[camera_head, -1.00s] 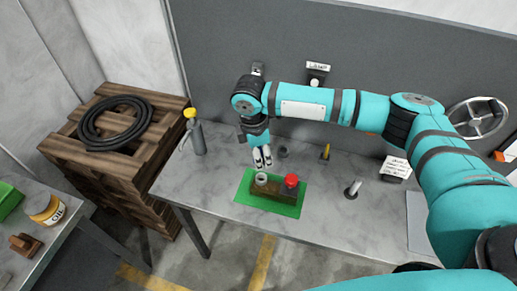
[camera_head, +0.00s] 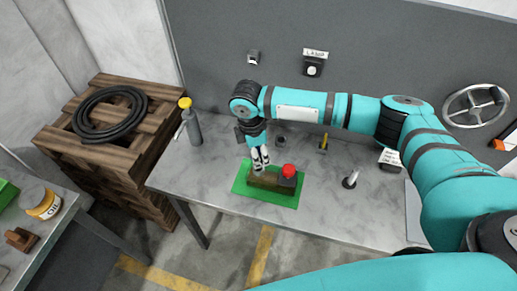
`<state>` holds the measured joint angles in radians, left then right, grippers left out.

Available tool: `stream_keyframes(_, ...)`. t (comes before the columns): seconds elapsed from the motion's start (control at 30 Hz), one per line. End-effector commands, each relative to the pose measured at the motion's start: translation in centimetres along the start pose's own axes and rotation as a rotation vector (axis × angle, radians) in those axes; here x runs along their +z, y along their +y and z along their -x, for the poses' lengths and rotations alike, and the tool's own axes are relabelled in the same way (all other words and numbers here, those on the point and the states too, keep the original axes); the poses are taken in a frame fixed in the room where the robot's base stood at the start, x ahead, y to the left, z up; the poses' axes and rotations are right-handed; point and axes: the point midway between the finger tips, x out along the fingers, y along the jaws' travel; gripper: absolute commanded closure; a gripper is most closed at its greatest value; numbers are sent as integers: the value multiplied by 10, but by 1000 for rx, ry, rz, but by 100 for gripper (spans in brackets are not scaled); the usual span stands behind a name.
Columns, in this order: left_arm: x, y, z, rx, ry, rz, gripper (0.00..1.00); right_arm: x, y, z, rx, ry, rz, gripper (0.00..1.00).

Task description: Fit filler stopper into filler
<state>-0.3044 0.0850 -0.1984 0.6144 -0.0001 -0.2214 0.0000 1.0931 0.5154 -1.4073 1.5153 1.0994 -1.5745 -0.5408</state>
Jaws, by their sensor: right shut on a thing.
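My right gripper (camera_head: 260,160) points down at the left end of a brown block (camera_head: 268,181) on a green mat (camera_head: 280,199). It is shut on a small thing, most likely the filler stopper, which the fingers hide. A round red cap (camera_head: 288,171) sits on the right end of the block. The block's left end, with its grey round opening, is mostly hidden behind the fingers. I cannot tell whether the held thing touches the opening. My left gripper is not in view.
A wooden crate (camera_head: 105,150) with a coiled black hose (camera_head: 108,112) is at left. The table's left part is clear.

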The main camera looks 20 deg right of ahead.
Motion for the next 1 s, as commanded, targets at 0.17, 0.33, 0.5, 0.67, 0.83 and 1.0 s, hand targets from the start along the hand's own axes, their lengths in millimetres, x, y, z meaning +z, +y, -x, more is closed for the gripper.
stream_keyframes(0.17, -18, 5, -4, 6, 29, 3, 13, -2, 0, -9, 0, 1, 0, 94)
stream_keyframes(0.33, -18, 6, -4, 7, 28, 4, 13, -2, 0, -11, 0, 2, 0, 94)
stream_keyframes(0.5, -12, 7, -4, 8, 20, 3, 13, -2, 0, -11, 0, 1, 0, 94)
stream_keyframes(0.67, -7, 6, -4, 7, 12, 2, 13, -2, 0, -11, 0, 1, 0, 94)
stream_keyframes(0.83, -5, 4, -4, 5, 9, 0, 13, -2, 0, -11, 0, 1, 0, 94)
stream_keyframes(1.0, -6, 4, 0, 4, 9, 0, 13, -2, 0, -10, 0, 1, 0, 94)
